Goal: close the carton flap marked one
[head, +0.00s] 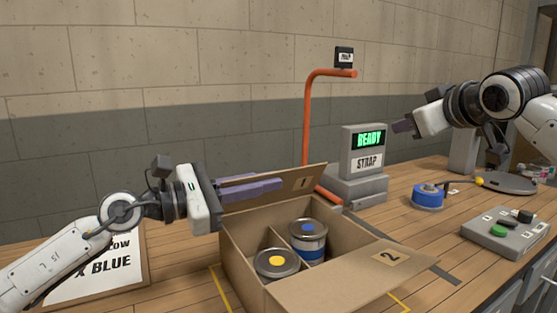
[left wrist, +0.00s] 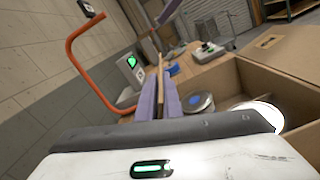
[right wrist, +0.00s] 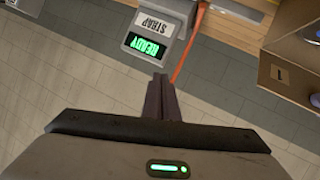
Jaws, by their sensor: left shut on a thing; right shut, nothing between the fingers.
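The open cardboard carton (head: 245,249) stands on the bench. Its flap marked 1 (head: 308,182) stands raised at the back edge, and the flap marked 2 (head: 345,281) is folded outward at the front right. My left gripper (head: 279,185) is shut on flap 1; its purple fingers pinch the board, which shows edge-on in the left wrist view (left wrist: 160,72). Two cans, one with a yellow dot (head: 277,263) and one with a blue dot (head: 308,238), stand inside the carton. My right gripper (head: 397,127) is shut and empty, raised above the bench at the right.
An orange bent pole (head: 307,115) and a grey strap station (head: 362,155) reading READY stand behind the carton. A blue tape roll (head: 427,196) and a button panel (head: 506,233) are to the right. A sign (head: 125,268) stands at the left.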

